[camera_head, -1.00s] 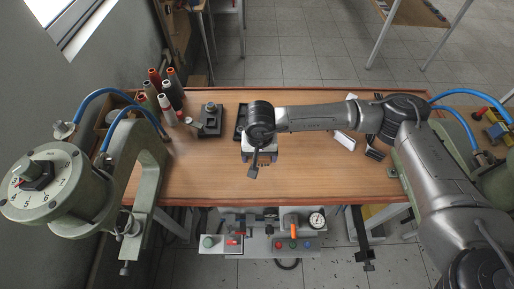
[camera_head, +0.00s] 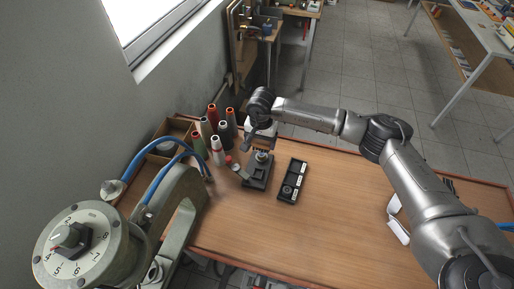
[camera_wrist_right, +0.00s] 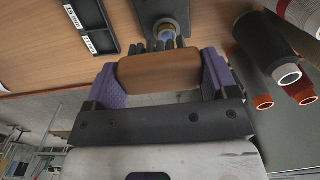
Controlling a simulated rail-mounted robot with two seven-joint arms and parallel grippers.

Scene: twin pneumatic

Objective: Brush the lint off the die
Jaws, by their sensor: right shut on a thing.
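My right gripper (camera_head: 262,143) is over the back left of the table. In the right wrist view my right gripper (camera_wrist_right: 160,75) is shut on a brush with a brown wooden handle (camera_wrist_right: 158,72) held between purple fingers. In the head view the die (camera_head: 262,157) sits on the dark holder (camera_head: 257,178). I cannot tell whether bristles touch it or whether lint is there. My left gripper is out of view.
A black tray (camera_head: 292,180) with white labels lies right of the holder; it also shows in the wrist view (camera_wrist_right: 92,25). Several thread cones (camera_head: 222,130) stand close left. A grey press (camera_head: 85,240) with blue hoses is at front left. The table's middle is clear.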

